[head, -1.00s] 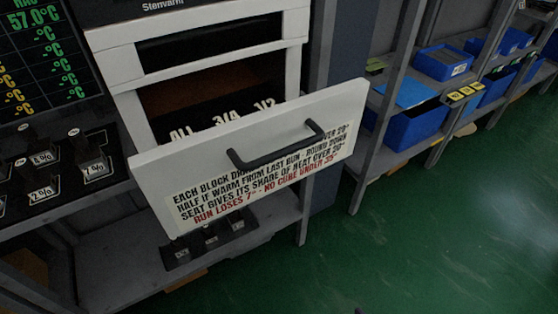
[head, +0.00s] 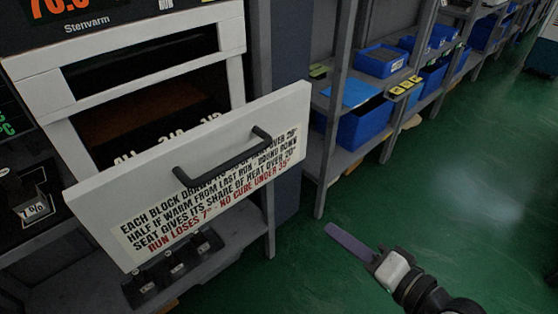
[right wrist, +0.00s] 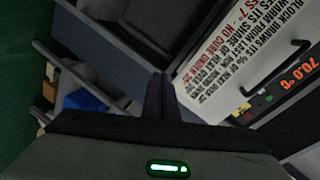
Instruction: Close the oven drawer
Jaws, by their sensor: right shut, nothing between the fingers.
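The oven drawer (head: 205,196) is pulled out from the white oven (head: 57,83). Its white front carries black and red text and a black bar handle (head: 224,164). Inside, the tops of light lettering show behind the front. My right gripper (head: 332,231) is shut and empty, in front of the drawer and to its right, apart from it. In the right wrist view the shut fingers (right wrist: 159,92) stand in the middle. The drawer front (right wrist: 205,85) and its handle (right wrist: 284,70) show there tilted at the upper right. My left gripper is not in view.
Grey shelving (head: 329,130) with blue bins (head: 364,124) runs back on the right. Black blocks (head: 175,265) stand on a lower shelf under the drawer. A labelled block (head: 30,207) stands at the left. The green floor (head: 440,190) at the right is clear.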

